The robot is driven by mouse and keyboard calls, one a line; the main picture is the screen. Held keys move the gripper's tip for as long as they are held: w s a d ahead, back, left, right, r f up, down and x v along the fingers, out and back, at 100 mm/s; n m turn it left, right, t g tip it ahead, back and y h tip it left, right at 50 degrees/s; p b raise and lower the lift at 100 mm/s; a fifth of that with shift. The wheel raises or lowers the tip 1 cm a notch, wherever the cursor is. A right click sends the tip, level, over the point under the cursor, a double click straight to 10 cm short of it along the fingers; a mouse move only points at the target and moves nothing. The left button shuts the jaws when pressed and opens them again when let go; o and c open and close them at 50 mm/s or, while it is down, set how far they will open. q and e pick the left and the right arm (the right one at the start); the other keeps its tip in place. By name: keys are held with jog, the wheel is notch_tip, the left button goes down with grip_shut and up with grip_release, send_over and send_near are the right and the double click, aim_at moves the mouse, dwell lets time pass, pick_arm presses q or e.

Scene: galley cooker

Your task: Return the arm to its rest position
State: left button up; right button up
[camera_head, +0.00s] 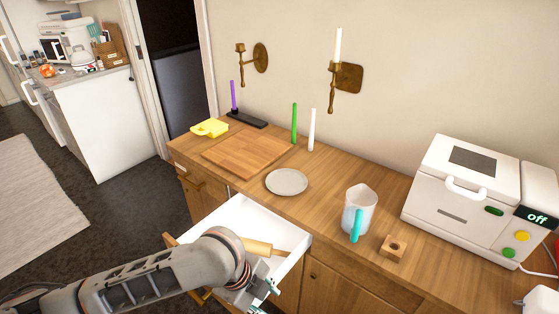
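My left arm comes in from the lower left and reaches over the open white-lined drawer (226,216). My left gripper (264,288) is at the drawer's front right part, low in the picture. Its fingers are small and partly hidden by the wrist, so I cannot tell whether they are open or shut. A light wooden cylinder (257,247) with a thin handle lies in the drawer beside my wrist, partly covered by it. I cannot tell whether the gripper touches the drawer. My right gripper is not in view.
The counter holds a wooden board (246,151), a grey plate (286,181), a white jug (359,211) with a teal handle, a small wooden block (393,248) and a white appliance (466,192) reading "off". Green (294,124) and white (311,130) candles stand at the back.

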pick_arm(q)
jog(key=w+a+r+n+t, duration=0.2)
jog(key=a+n+t, duration=0.3)
jog(key=a+n, duration=0.4)
jog(key=s+a+f+n+y, duration=0.1)
jog(key=s+a+n+y, duration=0.35)
jog(key=a, duration=0.75)
jog(key=s+a+f+n+y, duration=0.1)
jog(key=s+a+n+y, duration=0.4)
jog(key=a, duration=0.7)
jog(key=w+d+f+n+t+h, duration=0.1)
jog(key=d+f+t+h, duration=0.3)
jog(key=d+f+h, duration=0.4)
jog(key=d+f, duration=0.6)
jog(key=d, duration=0.1)
jog(key=shift+d+h, duration=0.25)
jog(key=shift+h, duration=0.1)
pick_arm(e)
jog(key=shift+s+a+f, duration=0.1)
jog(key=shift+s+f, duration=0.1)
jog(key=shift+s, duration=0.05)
pick_arm(q)
jog(key=shift+n, duration=0.25)
